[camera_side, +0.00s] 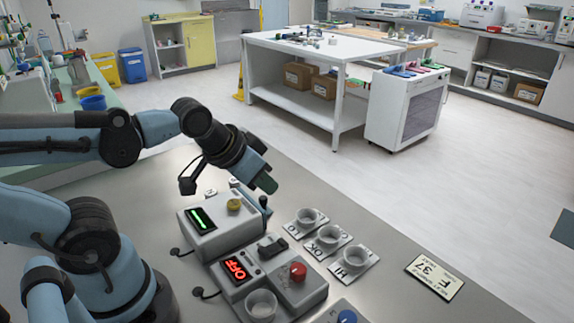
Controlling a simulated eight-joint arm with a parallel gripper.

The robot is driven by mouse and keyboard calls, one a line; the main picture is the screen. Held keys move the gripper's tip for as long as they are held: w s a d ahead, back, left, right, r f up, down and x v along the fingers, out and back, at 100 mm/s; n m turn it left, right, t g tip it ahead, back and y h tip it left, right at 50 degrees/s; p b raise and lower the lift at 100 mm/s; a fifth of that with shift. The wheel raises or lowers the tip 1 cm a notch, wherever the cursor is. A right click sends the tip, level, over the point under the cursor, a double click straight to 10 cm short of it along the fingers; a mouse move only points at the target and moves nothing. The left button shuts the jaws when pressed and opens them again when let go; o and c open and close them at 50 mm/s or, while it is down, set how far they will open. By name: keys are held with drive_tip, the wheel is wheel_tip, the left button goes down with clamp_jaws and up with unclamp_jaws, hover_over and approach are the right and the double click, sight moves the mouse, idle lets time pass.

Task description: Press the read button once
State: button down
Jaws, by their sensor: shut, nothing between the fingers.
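My gripper (267,186) is shut and empty, pointing down and to the right above the back right of the upper grey box. A gap shows between it and the buttons. The upper box (207,241) has a green-lit display (201,220) and a yellow button (234,205). The lower box (294,296) has a red display reading OFF (240,268), a dark rocker switch (271,246) and a red round button (298,272). A blue button (347,317) shows at the bottom edge, on a unit partly cut off. I cannot read which button is the read button.
A card (434,277) marked "F 37" lies farther right. The grey table between them is clear.

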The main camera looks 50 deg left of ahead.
drive_tip(key=shift+a, duration=0.1)
idle(0.3)
wheel_tip(320, 180, up, 4)
drive_tip(key=n+t+h, duration=0.2)
drive_tip(key=n+h, duration=0.1)
drive_tip(key=n, duration=0.2)
hover_over(229, 203)
idle(0.4)
drive_tip(key=shift+f, duration=4.4)
drive_tip(key=shift+f, duration=0.4)
